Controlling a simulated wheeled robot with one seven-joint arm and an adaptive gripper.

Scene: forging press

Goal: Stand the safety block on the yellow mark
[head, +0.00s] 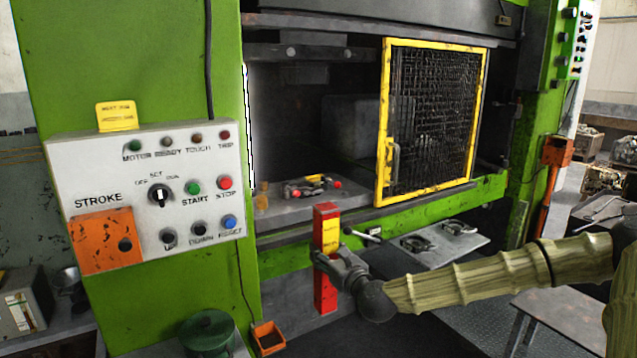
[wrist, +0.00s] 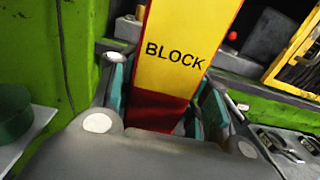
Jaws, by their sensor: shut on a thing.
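The safety block (head: 326,228) is a tall red bar with a yellow band, held upright in front of the press opening. In the wrist view its yellow face (wrist: 185,45) reads "BLOCK", with red below. My gripper (head: 338,262) is shut on the block around its lower middle; it also shows in the wrist view (wrist: 165,108) with a finger on each side.
A yellow-framed mesh guard (head: 381,120) covers the right of the opening. Tongs or a die with red ends (head: 310,187) lie on the press bed (head: 285,212). A control panel (head: 150,260) stands left, a shelf with metal parts (head: 470,246) right.

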